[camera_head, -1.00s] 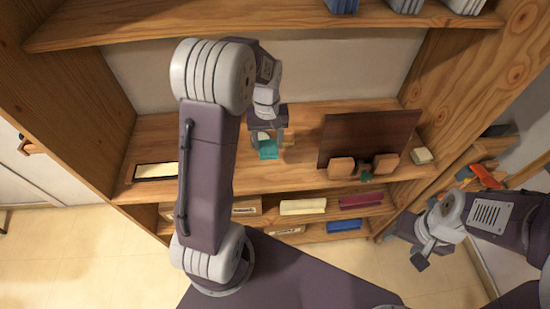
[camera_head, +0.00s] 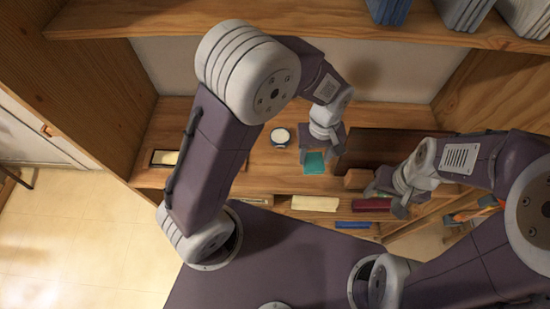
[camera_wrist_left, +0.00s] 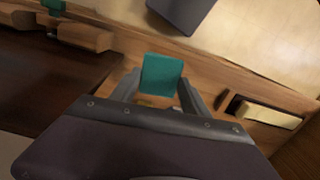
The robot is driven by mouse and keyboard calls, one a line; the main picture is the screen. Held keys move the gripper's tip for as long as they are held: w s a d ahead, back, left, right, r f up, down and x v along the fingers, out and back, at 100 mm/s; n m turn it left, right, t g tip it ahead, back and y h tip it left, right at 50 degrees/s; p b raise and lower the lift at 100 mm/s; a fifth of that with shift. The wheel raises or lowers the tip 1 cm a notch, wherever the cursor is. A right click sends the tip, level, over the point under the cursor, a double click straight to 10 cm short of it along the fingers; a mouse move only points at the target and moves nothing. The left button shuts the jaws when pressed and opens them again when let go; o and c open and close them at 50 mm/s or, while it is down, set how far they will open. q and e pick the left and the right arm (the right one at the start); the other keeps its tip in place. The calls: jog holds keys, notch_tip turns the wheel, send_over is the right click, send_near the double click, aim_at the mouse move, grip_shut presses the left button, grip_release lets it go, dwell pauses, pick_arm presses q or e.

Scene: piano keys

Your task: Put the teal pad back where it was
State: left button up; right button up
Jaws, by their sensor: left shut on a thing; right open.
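My left gripper (camera_head: 316,150) is shut on the teal pad (camera_head: 314,163). It holds the pad over the shelf board, left of the dark brown panel (camera_head: 392,144). In the left wrist view the teal pad (camera_wrist_left: 161,75) sits between the two fingers. Whether the pad touches the shelf I cannot tell. Another small teal piece (camera_wrist_left: 53,6) is at the top left of that view, beside wooden blocks (camera_wrist_left: 82,36). My right gripper (camera_head: 385,194) is open near the shelf's front edge, in front of the panel, and partly hides the blocks there.
A small round white-topped object (camera_head: 280,137) stands on the shelf left of my left gripper. A cream bar lies in a dark frame (camera_head: 165,157) further left. Below are cream (camera_head: 314,203), dark red (camera_head: 371,204) and blue (camera_head: 352,224) items. An upper shelf (camera_head: 290,20) hangs above.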

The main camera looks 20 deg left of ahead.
aim_at(321, 169)
pick_arm(q)
jog(key=shift+s+d+r+m, duration=0.15)
jog(key=shift+s+d+m, duration=0.1)
jog(key=shift+s+d, duration=0.3)
jog(key=shift+s+d+r+m, duration=0.1)
jog(key=shift+s+d+m, duration=0.2)
jog(key=shift+d, duration=0.4)
jog(key=shift+s+d, duration=0.1)
jog(key=shift+s, duration=0.15)
jog(key=w+a+f, duration=0.1)
jog(key=a+f, duration=0.1)
jog(key=a, duration=0.1)
jog(key=w+a+f+p, duration=0.1)
jog(key=a+f, duration=0.1)
jog(key=a, duration=0.2)
jog(key=w+a+f, duration=0.1)
jog(key=a+f, duration=0.2)
jog(key=a, duration=0.1)
jog(key=shift+w+a, duration=0.1)
jog(key=shift+a, duration=0.15)
notch_tip(321, 169, down, 4)
jog(key=shift+w+f+p, duration=0.1)
jog(key=shift+p, duration=0.3)
pick_arm(e)
jog(key=shift+s+d+r, duration=0.1)
jog(key=shift+s+r, duration=0.05)
jog(key=shift+r, duration=0.4)
jog(key=shift+s+d+r, duration=0.1)
jog(key=shift+s+r, duration=0.05)
jog(key=shift+r, duration=0.4)
